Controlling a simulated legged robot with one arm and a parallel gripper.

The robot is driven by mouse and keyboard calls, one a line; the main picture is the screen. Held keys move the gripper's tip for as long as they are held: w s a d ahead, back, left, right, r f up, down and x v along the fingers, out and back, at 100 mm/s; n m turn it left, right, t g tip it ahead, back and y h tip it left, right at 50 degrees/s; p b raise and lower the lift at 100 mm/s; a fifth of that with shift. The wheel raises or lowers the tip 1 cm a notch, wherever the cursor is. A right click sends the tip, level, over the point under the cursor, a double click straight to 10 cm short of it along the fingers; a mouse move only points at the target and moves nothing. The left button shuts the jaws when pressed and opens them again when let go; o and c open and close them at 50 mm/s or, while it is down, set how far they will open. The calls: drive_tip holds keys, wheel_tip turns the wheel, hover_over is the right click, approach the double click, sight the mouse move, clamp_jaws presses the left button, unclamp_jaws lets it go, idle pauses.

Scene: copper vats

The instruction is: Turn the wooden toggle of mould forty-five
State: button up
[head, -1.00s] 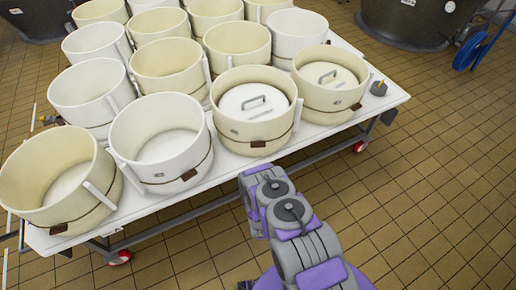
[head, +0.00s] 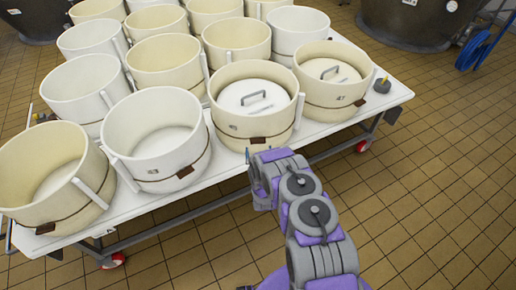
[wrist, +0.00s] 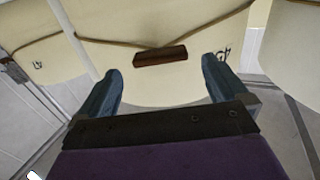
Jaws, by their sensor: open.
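The mould I take as forty-five (head: 252,104) is a cream tub with a lidded top at the table's front edge; its number is small and hard to read in both views. Its brown wooden toggle (head: 257,141) sits on a cord around the wall. In the wrist view the toggle (wrist: 160,56) lies nearly level, between and beyond my two blue fingertips. My gripper (wrist: 162,68) is open and empty, apart from the toggle. In the head view my gripper (head: 252,168) is just below and in front of that mould, partly hidden by my arm.
Mould 47 (head: 332,84), also lidded, stands close on the right. Open white mould 43 (head: 155,145) stands on the left. More moulds fill the white table (head: 385,101) behind. A small dark object (head: 382,86) lies near the right edge.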

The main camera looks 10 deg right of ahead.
sight(258, 143)
drive_tip(key=shift+w+d+b, duration=0.15)
drive_tip(key=shift+w+b, duration=0.45)
drive_tip(key=shift+w, duration=0.65)
drive_tip(key=shift+w+d+b, duration=0.1)
drive_tip(key=shift+w+b, duration=0.5)
drive_tip(key=shift+w, duration=0.65)
drive_tip(key=c, duration=1)
